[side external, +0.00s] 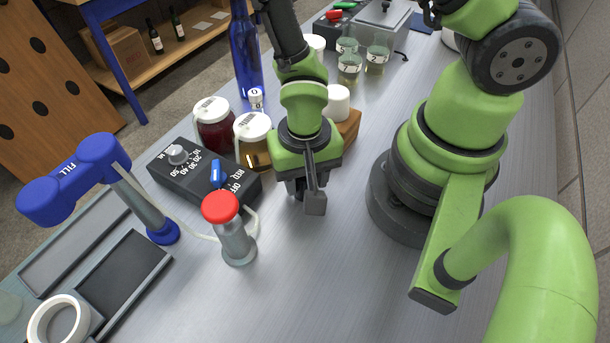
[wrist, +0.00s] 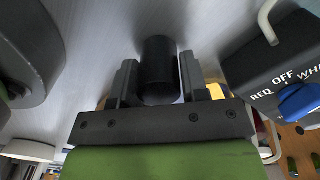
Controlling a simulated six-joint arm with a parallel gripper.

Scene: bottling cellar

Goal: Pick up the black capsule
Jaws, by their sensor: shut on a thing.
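The black capsule (wrist: 158,65) is a short dark cylinder in the middle of the wrist view. It sits between the two fingers of my gripper (wrist: 159,82), with one end reaching past the fingertips. My gripper is shut on it. In the side view my gripper (side external: 298,190) points down low over the grey metal table, right of the black control box. The capsule is hidden there behind the gripper, and I cannot tell whether it touches the table.
The black control box (side external: 192,172) with a blue switch stands to the left. A red-capped grey post (side external: 236,238) is in front of it. Lidded jars (side external: 252,140) and a wooden block (side external: 348,130) stand close behind my gripper. The table front (side external: 290,300) is clear.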

